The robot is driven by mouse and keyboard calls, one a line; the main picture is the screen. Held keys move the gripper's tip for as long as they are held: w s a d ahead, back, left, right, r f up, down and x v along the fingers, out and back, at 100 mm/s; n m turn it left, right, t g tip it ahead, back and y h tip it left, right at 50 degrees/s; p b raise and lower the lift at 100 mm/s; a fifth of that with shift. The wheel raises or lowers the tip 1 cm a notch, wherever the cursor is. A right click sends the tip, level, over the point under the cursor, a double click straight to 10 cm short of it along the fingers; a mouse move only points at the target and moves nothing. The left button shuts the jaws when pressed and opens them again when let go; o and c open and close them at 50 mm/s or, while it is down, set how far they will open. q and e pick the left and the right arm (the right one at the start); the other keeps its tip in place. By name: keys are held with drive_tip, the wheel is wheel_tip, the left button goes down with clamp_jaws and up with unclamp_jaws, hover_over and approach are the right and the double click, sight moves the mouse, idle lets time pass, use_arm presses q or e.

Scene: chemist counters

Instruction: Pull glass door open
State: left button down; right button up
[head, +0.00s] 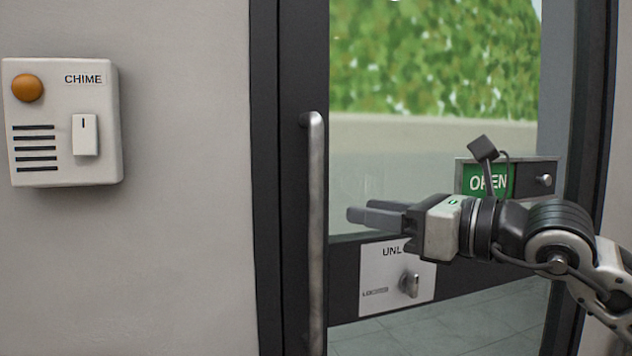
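The glass door (430,140) has a dark frame and stands in front of me in the head view. It looks shut, with no gap showing along its left edge. A tall vertical metal handle (316,240) is fixed on its left stile. My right gripper (359,210) points left in front of the glass, to the right of the handle and apart from it. Its two fingers look spread and hold nothing. My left gripper is not in view.
A white chime box (95,125) with an orange button is on the grey wall at left. An "UNLOCK"-type plate (375,275) with a turn knob (409,284), partly hidden by my gripper, and a green OPEN sign (487,181) with a slider knob are on the door.

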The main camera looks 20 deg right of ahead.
sight(322, 204)
drive_tip(key=p+x, duration=0.2)
drive_tip(key=x, duration=0.8)
drive_tip(key=shift+p, duration=0.35)
drive_tip(key=shift+d, duration=0.1)
drive_tip(key=shift+c, duration=0.3)
drive_tip(key=shift+s, duration=0.1)
clamp_jaws()
